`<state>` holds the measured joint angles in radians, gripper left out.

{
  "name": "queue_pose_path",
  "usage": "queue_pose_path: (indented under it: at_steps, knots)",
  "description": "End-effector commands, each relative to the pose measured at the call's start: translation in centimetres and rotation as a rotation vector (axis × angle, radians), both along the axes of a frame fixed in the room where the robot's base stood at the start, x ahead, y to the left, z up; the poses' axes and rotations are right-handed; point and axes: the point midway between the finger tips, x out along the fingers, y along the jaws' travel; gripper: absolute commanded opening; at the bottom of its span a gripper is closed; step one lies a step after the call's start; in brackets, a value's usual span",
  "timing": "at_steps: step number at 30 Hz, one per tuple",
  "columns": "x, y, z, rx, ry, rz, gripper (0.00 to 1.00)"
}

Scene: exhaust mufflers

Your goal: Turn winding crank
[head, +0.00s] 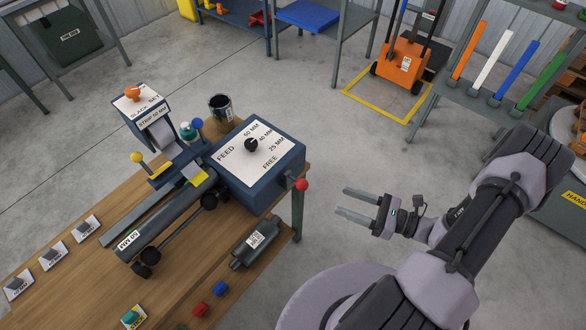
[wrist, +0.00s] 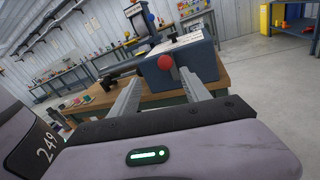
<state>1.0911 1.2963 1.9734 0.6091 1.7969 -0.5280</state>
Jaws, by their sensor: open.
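The winding machine's dark blue feed box (head: 256,190) stands at the right end of the wooden bench, with a white dial plate and a black knob (head: 251,144) on top. A red ball handle (head: 302,185) sticks out from its right side; it looks like the crank's grip. My gripper (head: 343,201) is open and empty, to the right of the red ball and apart from it, fingers pointing left at it. In the wrist view, the red ball (wrist: 165,62) shows beyond and between the fingertips. The crank arm behind the ball is mostly hidden.
A roller (head: 165,220), a yellow-knobbed lever (head: 137,157) and a dark can (head: 221,107) are further left. Floor right of the bench is free.

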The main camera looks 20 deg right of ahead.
Motion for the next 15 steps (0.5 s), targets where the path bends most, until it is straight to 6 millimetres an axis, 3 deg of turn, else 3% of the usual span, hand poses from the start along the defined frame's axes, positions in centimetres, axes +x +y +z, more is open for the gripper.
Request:
queue_pose_path:
  at_steps: [5,15]
  knots:
    - [0.4,0.2,-1.4,0.055,0.01,-0.069,0.55]
    - [6.7,7.4,-1.5,0.053,0.011,-0.059,0.55]
